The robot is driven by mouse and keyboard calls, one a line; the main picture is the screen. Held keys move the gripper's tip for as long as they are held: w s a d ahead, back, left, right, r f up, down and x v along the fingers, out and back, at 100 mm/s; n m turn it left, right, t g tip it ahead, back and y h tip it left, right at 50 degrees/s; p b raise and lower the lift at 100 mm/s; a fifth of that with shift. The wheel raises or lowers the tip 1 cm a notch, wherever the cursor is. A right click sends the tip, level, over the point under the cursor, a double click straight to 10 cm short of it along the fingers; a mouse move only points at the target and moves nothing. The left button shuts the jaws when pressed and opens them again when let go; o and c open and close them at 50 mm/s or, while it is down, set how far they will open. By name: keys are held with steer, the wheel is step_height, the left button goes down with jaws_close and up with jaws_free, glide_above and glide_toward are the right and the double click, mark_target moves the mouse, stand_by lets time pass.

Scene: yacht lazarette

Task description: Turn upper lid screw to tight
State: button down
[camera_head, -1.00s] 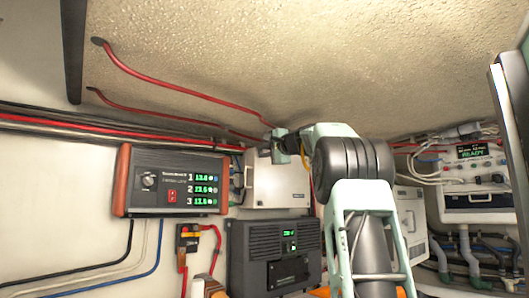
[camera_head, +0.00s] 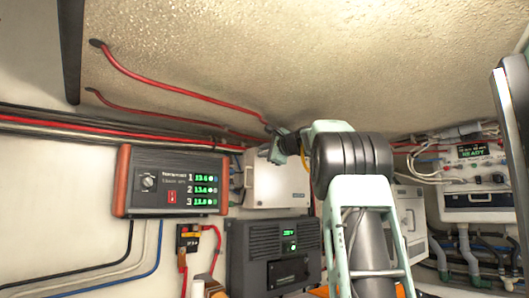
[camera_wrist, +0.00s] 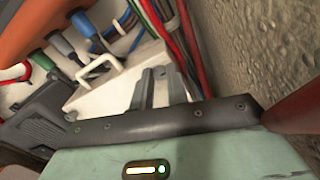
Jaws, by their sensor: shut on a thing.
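The white box (camera_head: 282,188) with a flat lid is mounted on the back wall under the sloping ceiling. My gripper (camera_head: 268,157) is at its upper left corner, reaching in from the right. In the wrist view the two grey fingers (camera_wrist: 160,86) are close together against the white box (camera_wrist: 105,98). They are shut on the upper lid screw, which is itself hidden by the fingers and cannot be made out.
Red cables (camera_head: 185,90) run close above my gripper along the ceiling. A meter panel (camera_head: 172,182) is to the left, a dark unit (camera_head: 250,262) below. In the wrist view, coloured cable plugs (camera_wrist: 62,45) and a white handle (camera_wrist: 103,70) lie beside the fingers.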

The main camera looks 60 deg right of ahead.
steer(key=shift+d, duration=0.1)
steer(key=c, duration=1.4)
jaws_free()
steer(key=shift+o, duration=0.2)
steer(key=b+v, duration=0.7)
steer(key=v, duration=1)
steer(key=shift+s, duration=0.25)
